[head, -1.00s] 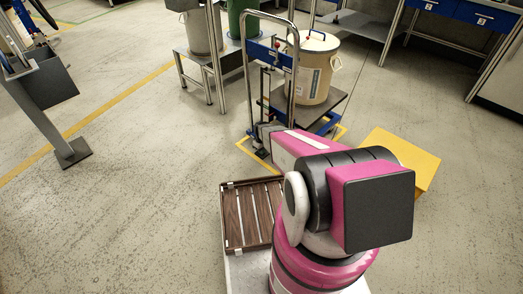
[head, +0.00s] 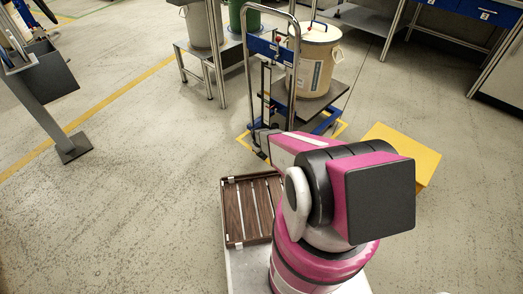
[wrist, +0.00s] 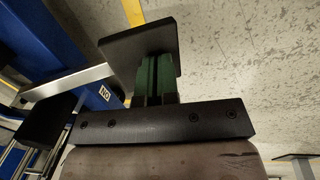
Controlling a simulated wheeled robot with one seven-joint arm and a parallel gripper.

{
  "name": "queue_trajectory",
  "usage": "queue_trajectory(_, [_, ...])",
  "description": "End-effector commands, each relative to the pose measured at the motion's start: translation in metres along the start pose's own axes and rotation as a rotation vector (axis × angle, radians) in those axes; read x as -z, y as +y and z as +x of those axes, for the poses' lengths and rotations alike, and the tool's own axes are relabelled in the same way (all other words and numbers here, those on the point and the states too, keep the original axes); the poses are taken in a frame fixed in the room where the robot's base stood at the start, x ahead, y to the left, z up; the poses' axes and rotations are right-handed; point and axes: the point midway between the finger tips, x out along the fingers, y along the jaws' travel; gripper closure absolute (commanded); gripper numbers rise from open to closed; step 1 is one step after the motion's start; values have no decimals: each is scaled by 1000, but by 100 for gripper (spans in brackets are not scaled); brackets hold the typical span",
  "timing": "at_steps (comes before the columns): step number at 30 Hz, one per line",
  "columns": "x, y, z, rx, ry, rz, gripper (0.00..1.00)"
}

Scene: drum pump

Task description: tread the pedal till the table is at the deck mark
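The lift truck's dark table (head: 342,90) stands raised above its blue base and carries a beige drum (head: 313,65). A mast (head: 266,90) stands at its left, behind the tall handle; I cannot make out a deck mark on it. In the wrist view, a dark flat plate (wrist: 125,45), which looks like the pedal, lies just beyond my gripper (wrist: 158,60). The green fingers are together with nothing between them. Their tips overlap the plate; I cannot tell whether they touch it. In the head view my arm hides the gripper.
A yellow box (head: 403,152) stands right of my arm. A slatted wooden tray (head: 250,210) lies close at its left. A metal bench (head: 205,62) with drums stands behind, left of the truck. A dark stand (head: 72,146) is far left. Floor between is clear.

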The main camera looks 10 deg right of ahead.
Motion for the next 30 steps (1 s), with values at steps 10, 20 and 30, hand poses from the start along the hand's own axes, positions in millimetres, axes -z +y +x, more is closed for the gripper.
queue_trajectory(10, [0, 0, 23, 2, -1, 1, 100])
queue_trajectory(20, [0, 0, 31, 5, -4, 2, 100])
queue_trajectory(30, [0, 0, 32, 6, -6, 2, 100])
